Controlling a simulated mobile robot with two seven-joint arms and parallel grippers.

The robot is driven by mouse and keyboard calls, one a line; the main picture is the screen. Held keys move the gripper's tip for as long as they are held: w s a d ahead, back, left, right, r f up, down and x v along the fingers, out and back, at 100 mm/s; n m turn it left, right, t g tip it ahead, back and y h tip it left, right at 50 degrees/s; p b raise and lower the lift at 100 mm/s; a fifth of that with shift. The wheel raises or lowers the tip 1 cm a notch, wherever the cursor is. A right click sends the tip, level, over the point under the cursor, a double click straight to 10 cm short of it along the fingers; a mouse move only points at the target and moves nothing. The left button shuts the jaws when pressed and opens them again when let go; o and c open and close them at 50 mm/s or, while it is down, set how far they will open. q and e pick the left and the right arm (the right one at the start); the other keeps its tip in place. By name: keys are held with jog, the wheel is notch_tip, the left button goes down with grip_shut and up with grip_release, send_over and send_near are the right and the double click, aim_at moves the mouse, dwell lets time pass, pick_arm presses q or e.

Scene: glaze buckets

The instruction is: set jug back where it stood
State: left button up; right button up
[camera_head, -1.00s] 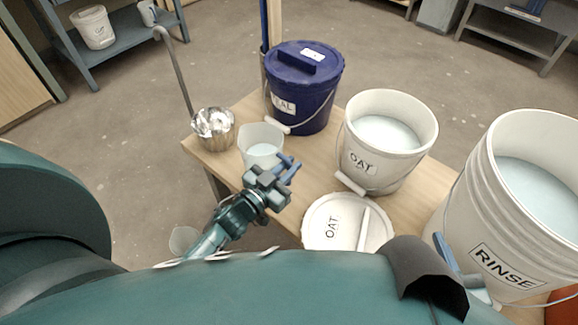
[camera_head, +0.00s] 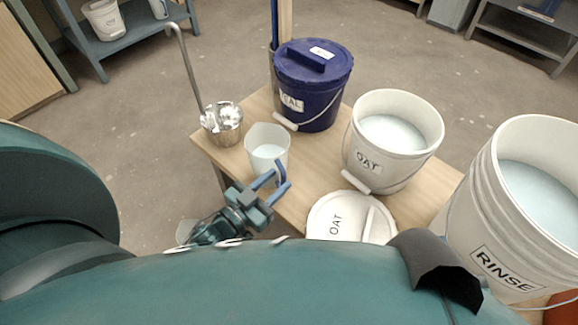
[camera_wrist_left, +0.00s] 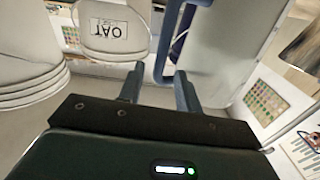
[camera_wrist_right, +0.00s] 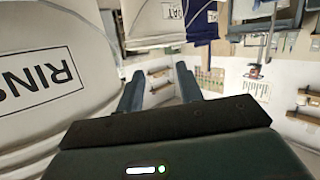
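The jug (camera_head: 267,153), a whitish translucent container with pale liquid, stands upright on the wooden table near its left front edge. My left gripper (camera_head: 273,184) is just in front of it, fingers open and pointing at it. In the left wrist view the jug's pale wall (camera_wrist_left: 225,50) fills the upper right, and its blue-grey handle (camera_wrist_left: 161,50) ends between the open fingers, with gaps showing beside it. My right gripper (camera_wrist_right: 160,85) is open and empty in its wrist view, beside the RINSE bucket (camera_wrist_right: 45,80); in the head view my arm hides it.
The lidded blue bucket (camera_head: 312,90) stands behind, the open OAT bucket (camera_head: 392,140) to the right, and the OAT lid (camera_head: 335,222) at the front. The RINSE bucket (camera_head: 500,235) is far right.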

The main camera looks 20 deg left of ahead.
pick_arm(q)
jog(key=shift+v, duration=2.25)
pick_arm(e)
jog(key=shift+s+f+g, duration=0.1)
jog(key=shift+s+g, duration=0.15)
jog(key=shift+g, duration=0.05)
pick_arm(q)
jog(key=shift+w+r+p, duration=0.1)
jog(key=shift+p, duration=0.2)
